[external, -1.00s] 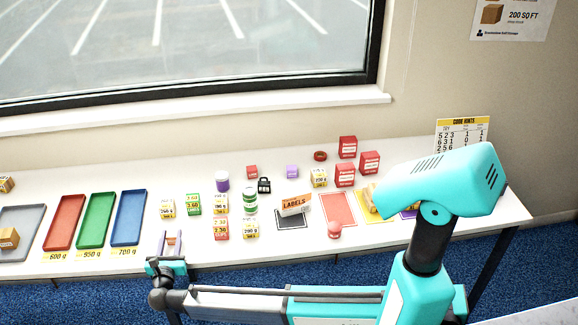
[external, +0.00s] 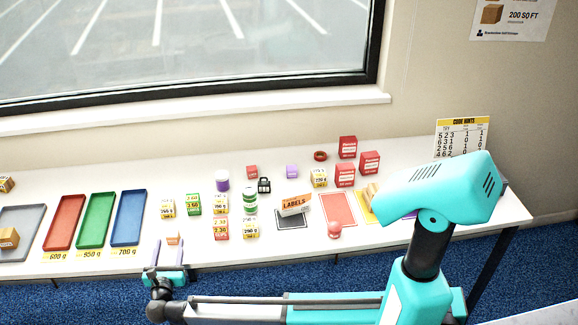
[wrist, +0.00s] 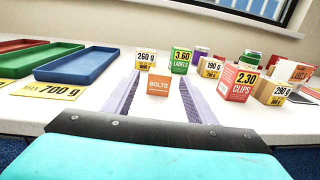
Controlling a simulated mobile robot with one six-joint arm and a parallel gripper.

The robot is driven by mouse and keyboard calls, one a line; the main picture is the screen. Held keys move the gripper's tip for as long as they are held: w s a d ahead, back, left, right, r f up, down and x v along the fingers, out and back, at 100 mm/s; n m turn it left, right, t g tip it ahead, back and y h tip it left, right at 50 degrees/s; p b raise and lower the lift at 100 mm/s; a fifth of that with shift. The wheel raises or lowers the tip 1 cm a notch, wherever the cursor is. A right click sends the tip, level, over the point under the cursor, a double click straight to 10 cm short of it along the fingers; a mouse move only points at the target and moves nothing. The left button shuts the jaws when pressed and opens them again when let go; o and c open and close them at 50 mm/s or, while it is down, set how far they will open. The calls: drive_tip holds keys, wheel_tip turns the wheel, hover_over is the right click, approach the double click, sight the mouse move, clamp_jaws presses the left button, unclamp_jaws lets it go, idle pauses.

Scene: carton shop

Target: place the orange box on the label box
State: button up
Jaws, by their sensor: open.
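The small orange box (external: 173,239), marked BOLTS in the wrist view (wrist: 158,84), stands upright near the table's front edge. My gripper (external: 170,248) is open and empty, with its fingers to either side of the box's near end; the wrist view shows the fingers (wrist: 159,98) pointing at it. A green box marked LABELS (wrist: 181,60) stands behind the orange box in the wrist view and shows in the external view (external: 193,204). A white and orange carton marked LABELS (external: 295,204) stands further right. Nothing rests on the green box.
Red (external: 65,222), green (external: 96,220) and blue (external: 128,218) trays lie to the left. A 260 g box (external: 168,209) stands behind the orange box. A red box marked CLIPS (wrist: 237,83) and other small boxes stand to the right. Table around the orange box is clear.

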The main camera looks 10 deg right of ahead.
drive_tip(key=s+b, duration=0.1)
drive_tip(key=s, duration=0.8)
drive_tip(key=shift+s+a, duration=0.35)
drive_tip(key=shift+a, duration=0.05)
drive_tip(key=shift+o, duration=0.5)
